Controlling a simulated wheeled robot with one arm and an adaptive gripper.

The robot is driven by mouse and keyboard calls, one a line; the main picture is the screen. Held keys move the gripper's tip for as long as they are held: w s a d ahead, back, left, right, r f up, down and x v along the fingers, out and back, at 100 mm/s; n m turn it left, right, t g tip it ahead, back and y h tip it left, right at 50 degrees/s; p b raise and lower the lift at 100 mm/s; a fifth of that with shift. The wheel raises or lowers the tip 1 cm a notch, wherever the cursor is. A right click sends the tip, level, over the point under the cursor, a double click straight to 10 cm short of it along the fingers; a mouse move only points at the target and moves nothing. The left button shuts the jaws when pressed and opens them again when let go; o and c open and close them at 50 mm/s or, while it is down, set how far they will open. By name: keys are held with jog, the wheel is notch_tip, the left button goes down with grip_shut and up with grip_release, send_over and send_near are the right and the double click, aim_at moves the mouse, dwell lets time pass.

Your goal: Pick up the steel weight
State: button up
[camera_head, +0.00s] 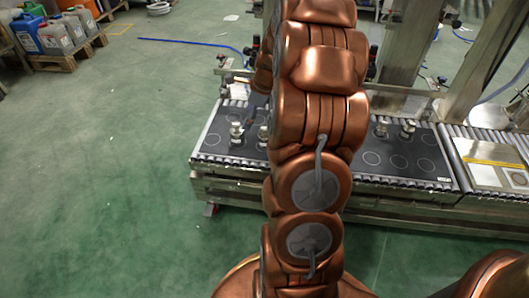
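Several small shiny steel weights stand on dark mats on the roller conveyor in the head view. One steel weight (236,133) stands on the left mat (214,143), and another weight (263,134) is close to the left edge of my arm. Two more weights, one at left (381,129) and one at right (408,131), stand on the right mat (440,172). My copper arm covers the middle of the conveyor. A dark grey part at its left edge may belong to my gripper (258,104), just above the left weights. Its fingers cannot be made out.
The conveyor (235,172) has a metal frame with uprights (415,45) behind it. A light panel with a yellow stripe (495,163) lies at its right. Pallets with containers (60,40) stand at the upper left. A blue hose (190,42) lies on the otherwise open green floor.

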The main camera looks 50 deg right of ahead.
aim_at(264, 134)
jog(key=d+f+m+b, duration=0.2)
jog(key=d+f, duration=0.2)
jog(key=d+f+m+b, duration=0.1)
jog(key=d+f+m, duration=0.1)
jog(key=d+f, duration=0.2)
jog(key=shift+s+d+f+m+t+h+b, duration=0.15)
jog(key=shift+d+f+m+t+h+b, duration=0.15)
jog(key=shift+d+b, duration=0.1)
jog(key=shift+b+x, duration=0.45)
jog(key=shift+x, duration=0.65)
jog(key=shift+s+a+b+x, duration=0.15)
jog(key=shift+b+x, duration=0.7)
jog(key=shift+x, duration=0.5)
jog(key=shift+s+a+b+x, duration=0.15)
jog(key=shift+b+x, duration=0.65)
jog(key=shift+x, duration=0.55)
jog(key=shift+c, duration=0.4)
grip_shut()
jog(key=shift+r, duration=0.1)
